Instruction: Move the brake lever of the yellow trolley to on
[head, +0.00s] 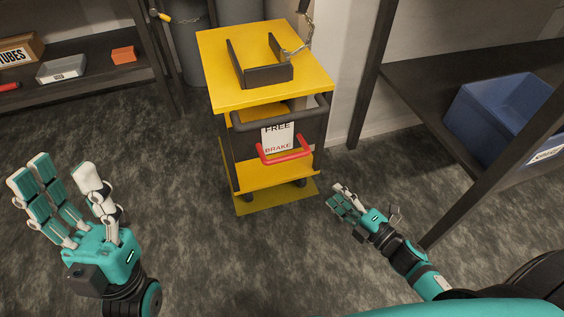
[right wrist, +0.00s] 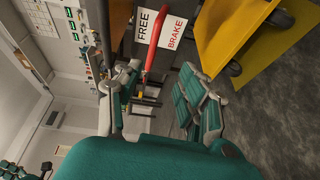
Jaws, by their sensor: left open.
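The yellow trolley (head: 218,70) stands in the middle of the head view. Its red brake lever (head: 286,157) is a U-shaped bar standing out from the front, by a white sign (head: 277,136) reading FREE above BRAKE. In the right wrist view the lever (right wrist: 152,45) crosses between the two words on the tilted sign. My right gripper (head: 344,200) is open and empty, low and right of the trolley, apart from the lever. In the right wrist view its fingers (right wrist: 160,100) are spread, with the lever beyond them. My left gripper (head: 72,190) is open and empty at lower left.
A dark push handle (head: 283,114) runs above the lever. A dark bracket (head: 263,75) and a chain (head: 298,49) are on the trolley top. A shelf with a blue bin (head: 495,115) stands at right. The floor before the trolley is clear.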

